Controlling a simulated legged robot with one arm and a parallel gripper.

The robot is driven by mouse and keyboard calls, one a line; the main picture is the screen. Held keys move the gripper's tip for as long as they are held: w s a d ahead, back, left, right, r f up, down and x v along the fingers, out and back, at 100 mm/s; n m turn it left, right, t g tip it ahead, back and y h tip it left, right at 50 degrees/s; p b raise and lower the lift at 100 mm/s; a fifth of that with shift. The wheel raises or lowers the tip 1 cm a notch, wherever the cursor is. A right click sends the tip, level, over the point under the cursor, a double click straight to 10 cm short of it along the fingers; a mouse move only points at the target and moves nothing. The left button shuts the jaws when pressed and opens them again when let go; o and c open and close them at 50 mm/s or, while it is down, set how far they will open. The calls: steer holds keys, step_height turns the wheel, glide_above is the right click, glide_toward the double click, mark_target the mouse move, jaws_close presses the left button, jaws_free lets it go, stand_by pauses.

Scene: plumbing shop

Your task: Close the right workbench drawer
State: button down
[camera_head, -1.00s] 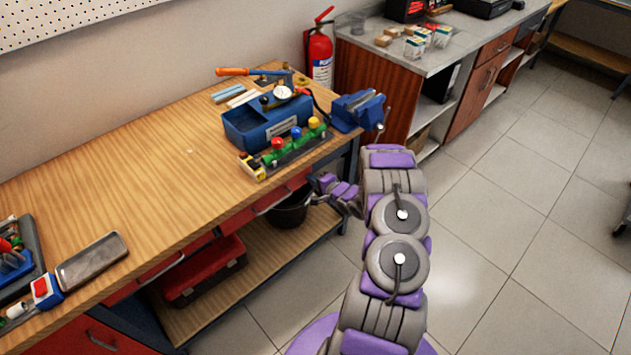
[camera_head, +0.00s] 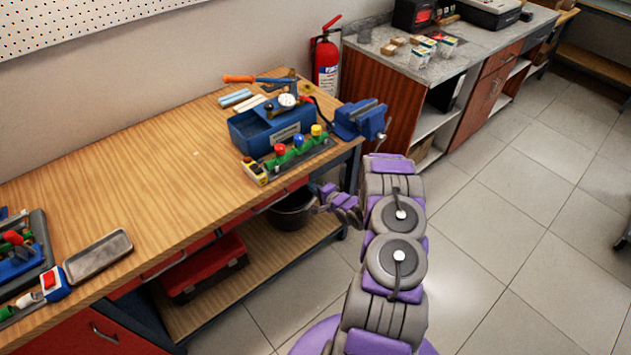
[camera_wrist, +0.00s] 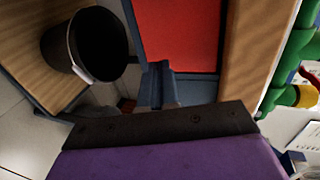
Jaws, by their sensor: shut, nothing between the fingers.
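The right workbench drawer (camera_head: 297,184) shows as a narrow red strip under the tabletop's right end, partly hidden by the overhanging top. In the wrist view a large red panel (camera_wrist: 180,35) in a blue-grey frame fills the top middle; it looks like this drawer's front. How far the drawer stands out, I cannot tell. My gripper (camera_head: 322,198) is shut and empty, beside the front of the bench near its right end and just right of the drawer. Whether it touches the drawer is unclear.
A black bucket (camera_head: 292,211) and a red toolbox (camera_head: 205,268) stand on the lower shelf.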

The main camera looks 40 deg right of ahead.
steer(key=shift+d+p+v, duration=0.7)
steer(key=shift+d+v, duration=0.45)
steer(key=shift+v, duration=3.7)
step_height(320, 180, up, 13)
steer(key=w+a+n+g+h, duration=0.1)
steer(key=w+n+g+h, duration=0.15)
steer(key=n+g, duration=0.45)
steer(key=s+a+r+n+g+h, duration=0.25)
steer(key=s+a+r, duration=0.25)
steer(key=a+r, duration=0.3)
steer(key=s+a+r+n+g+y, duration=0.1)
steer(key=s+a+r+n+g, duration=0.1)
steer(key=s+a+r, duration=0.3)
steer(key=s+a+r+n+g+y, duration=0.2)
steer(key=s+a+r, duration=0.3)
steer(key=s+a, duration=0.7)
steer(key=s+a+r+n+g+y, duration=0.1)
steer(key=s+a+r+n+g, duration=0.2)
steer(key=s+a, duration=0.5)
steer(key=s+r+n, duration=0.1)
steer(key=s+r, duration=0.1)
steer(key=s, duration=0.3)
steer(key=shift+s, duration=0.4)
